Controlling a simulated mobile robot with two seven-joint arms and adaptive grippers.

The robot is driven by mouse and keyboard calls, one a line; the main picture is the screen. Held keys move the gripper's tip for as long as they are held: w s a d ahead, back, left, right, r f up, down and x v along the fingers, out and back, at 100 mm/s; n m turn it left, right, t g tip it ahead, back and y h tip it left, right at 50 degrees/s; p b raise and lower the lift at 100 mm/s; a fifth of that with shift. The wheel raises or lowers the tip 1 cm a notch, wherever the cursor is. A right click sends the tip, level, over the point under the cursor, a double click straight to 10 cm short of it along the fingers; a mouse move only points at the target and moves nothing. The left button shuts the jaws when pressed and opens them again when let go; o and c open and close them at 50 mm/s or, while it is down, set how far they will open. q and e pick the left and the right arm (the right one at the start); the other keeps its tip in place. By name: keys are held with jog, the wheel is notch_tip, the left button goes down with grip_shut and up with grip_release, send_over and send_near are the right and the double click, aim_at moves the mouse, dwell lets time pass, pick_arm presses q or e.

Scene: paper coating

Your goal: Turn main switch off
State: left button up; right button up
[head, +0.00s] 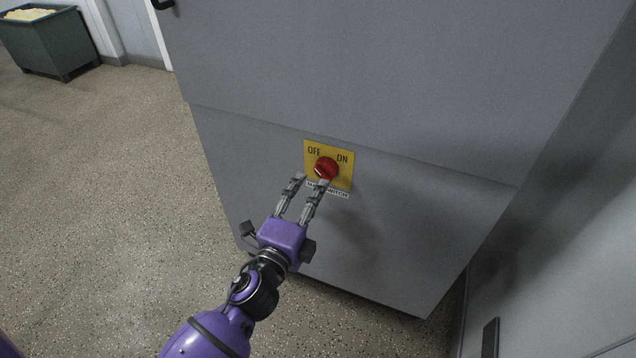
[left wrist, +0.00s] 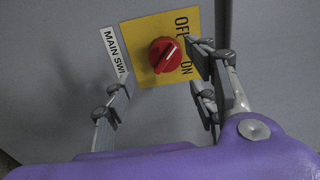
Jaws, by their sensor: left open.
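The main switch is a round red knob (head: 326,168) on a yellow plate (head: 345,178) marked OFF at left and ON at right, fixed to a grey cabinet. In the left wrist view the knob (left wrist: 165,55) and plate (left wrist: 145,28) appear turned sideways. A pale line crosses the knob at a slant; I cannot tell surely which word it points to. My left gripper (head: 313,181) is open, its fingertips by the plate's lower left, just below the knob. In the left wrist view the fingers lie apart on either side below the knob. Contact with the knob is unclear. My right gripper is out of view.
The grey cabinet (head: 400,80) fills the middle. A white label (left wrist: 115,52) reading "MAIN SWI…" is partly hidden by a finger. A green bin (head: 45,42) with yellowish contents stands far left. Speckled floor (head: 110,190) is clear at left. A grey wall (head: 560,250) is close at right.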

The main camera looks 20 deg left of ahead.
pick_arm(q)
jog(key=s, duration=0.5)
jog(key=shift+s+a, duration=0.1)
jog(key=shift+s, duration=0.15)
